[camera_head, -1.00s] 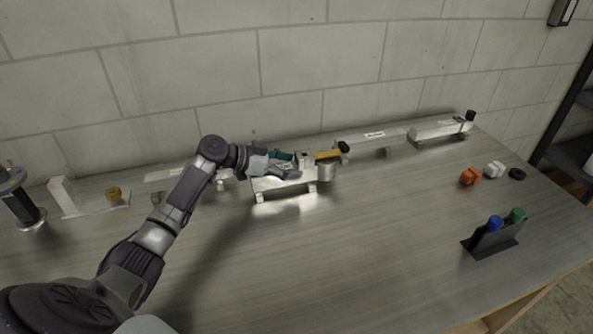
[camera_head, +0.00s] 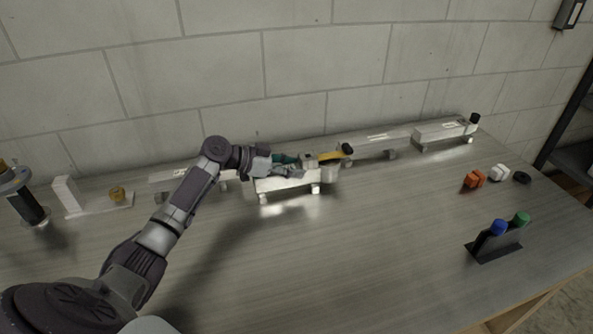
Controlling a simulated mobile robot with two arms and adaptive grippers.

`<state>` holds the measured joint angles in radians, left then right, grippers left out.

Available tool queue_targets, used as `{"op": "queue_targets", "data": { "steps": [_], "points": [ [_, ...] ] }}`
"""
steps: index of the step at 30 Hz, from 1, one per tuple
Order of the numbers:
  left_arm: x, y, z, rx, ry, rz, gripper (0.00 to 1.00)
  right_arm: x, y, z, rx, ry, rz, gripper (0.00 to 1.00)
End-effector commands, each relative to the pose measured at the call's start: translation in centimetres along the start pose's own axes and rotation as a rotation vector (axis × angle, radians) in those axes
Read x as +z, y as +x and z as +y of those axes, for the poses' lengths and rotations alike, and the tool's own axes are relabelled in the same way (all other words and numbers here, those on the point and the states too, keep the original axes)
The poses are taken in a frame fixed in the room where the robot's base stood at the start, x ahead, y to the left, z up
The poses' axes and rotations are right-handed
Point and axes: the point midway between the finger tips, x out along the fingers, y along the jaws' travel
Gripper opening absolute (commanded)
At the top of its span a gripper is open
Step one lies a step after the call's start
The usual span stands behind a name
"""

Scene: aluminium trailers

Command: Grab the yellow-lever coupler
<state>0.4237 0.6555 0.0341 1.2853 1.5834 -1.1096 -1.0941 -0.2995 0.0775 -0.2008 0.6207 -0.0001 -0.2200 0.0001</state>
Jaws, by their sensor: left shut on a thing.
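The yellow-lever coupler (camera_head: 330,157) is at the right end of the middle silver trailer (camera_head: 286,184), near the back of the table. Its yellow lever points right, with a black knob at its end. My left gripper (camera_head: 298,165) reaches in from the left, over the trailer, and is shut on the coupler's left, metal part. The fingers hide much of that part. A teal part shows beside the fingers; I cannot tell what it belongs to. Whether the coupler touches the trailer is too small to tell. My right gripper is not in view.
Other silver trailers stand left (camera_head: 165,187) and right (camera_head: 440,131) along the back wall. Orange (camera_head: 474,179), white (camera_head: 499,173) and black (camera_head: 522,178) parts lie at right. A black holder (camera_head: 494,245) has blue- and green-topped items. The table's front middle is clear.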

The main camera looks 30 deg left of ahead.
Motion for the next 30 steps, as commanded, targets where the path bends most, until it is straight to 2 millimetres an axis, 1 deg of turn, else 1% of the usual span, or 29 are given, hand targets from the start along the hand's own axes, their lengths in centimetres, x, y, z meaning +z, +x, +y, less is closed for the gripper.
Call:
{"op": "queue_targets", "data": {
  "steps": [7, 13, 24, 30],
  "points": [
    [-1.5, -0.6, -0.1, -0.003, 0.005, 0.006, 0.00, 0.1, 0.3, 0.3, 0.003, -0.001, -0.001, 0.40],
    [-4.1, -1.7, -0.1, -0.004, 0.009, 0.008, 0.00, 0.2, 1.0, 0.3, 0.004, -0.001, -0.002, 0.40],
    [-9.9, 2.0, 3.8, 0.000, 0.008, 0.010, 0.00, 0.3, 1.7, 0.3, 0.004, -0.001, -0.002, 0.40],
    [-12.4, 3.5, 5.4, 0.000, 0.006, 0.009, 0.00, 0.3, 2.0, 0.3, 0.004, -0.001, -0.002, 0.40]
  ]
}}
